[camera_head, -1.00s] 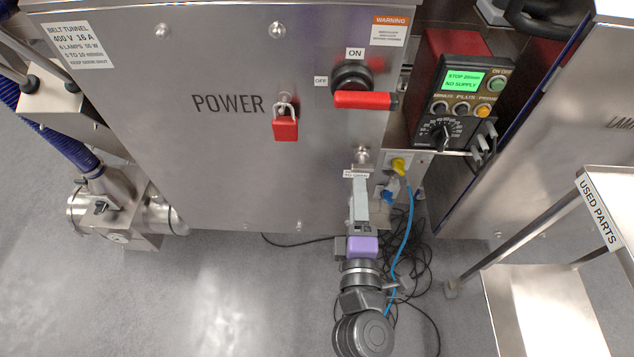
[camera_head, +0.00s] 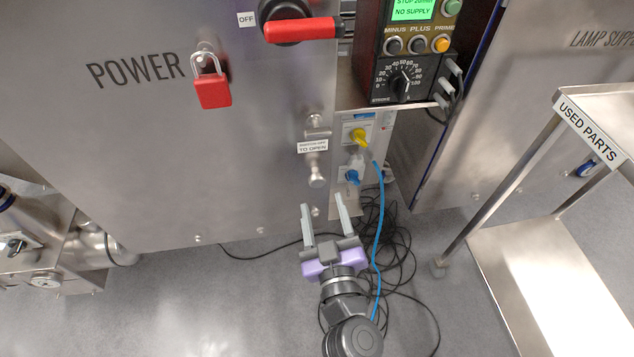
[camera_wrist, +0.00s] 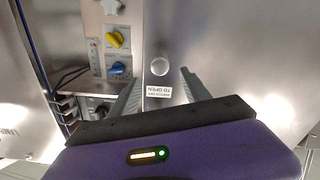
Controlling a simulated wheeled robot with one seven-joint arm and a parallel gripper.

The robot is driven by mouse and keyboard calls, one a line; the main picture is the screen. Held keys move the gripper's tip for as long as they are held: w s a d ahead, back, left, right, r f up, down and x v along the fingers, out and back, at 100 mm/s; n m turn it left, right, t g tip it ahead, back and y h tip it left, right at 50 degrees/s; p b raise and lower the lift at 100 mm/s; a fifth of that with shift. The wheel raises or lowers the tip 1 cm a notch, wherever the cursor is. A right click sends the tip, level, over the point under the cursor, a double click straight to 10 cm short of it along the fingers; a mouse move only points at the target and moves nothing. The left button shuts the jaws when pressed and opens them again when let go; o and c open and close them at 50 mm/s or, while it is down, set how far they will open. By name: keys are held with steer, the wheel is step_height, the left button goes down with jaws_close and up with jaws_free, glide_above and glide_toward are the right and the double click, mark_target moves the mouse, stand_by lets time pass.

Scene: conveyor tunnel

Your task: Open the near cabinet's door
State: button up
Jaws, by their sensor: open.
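The near cabinet's steel door (camera_head: 150,165), marked POWER, is shut. Near its right edge are an upper round knob (camera_head: 317,122), a label (camera_head: 312,147) ending "TO OPEN", and a lower knob (camera_head: 317,177). A red rotary handle (camera_head: 300,30) lies horizontal, its grip pointing right. A red padlock (camera_head: 213,90) hangs closed on the door front. My gripper (camera_head: 323,203) is open and empty, just below the lower knob in the head view. In the wrist view, a round knob (camera_wrist: 160,66) shows between my fingertips (camera_wrist: 158,78), apparently apart from them.
A control box (camera_head: 405,60) reading "NO SUPPLY" juts out right of the door. A blue cable and tangled black cables (camera_head: 400,250) lie near my arm. A USED PARTS trolley (camera_head: 540,270) stands at right.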

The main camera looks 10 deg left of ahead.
mark_target(317, 183)
steer(key=shift+m, duration=0.3)
steer(key=shift+x, duration=3.9)
jaws_close()
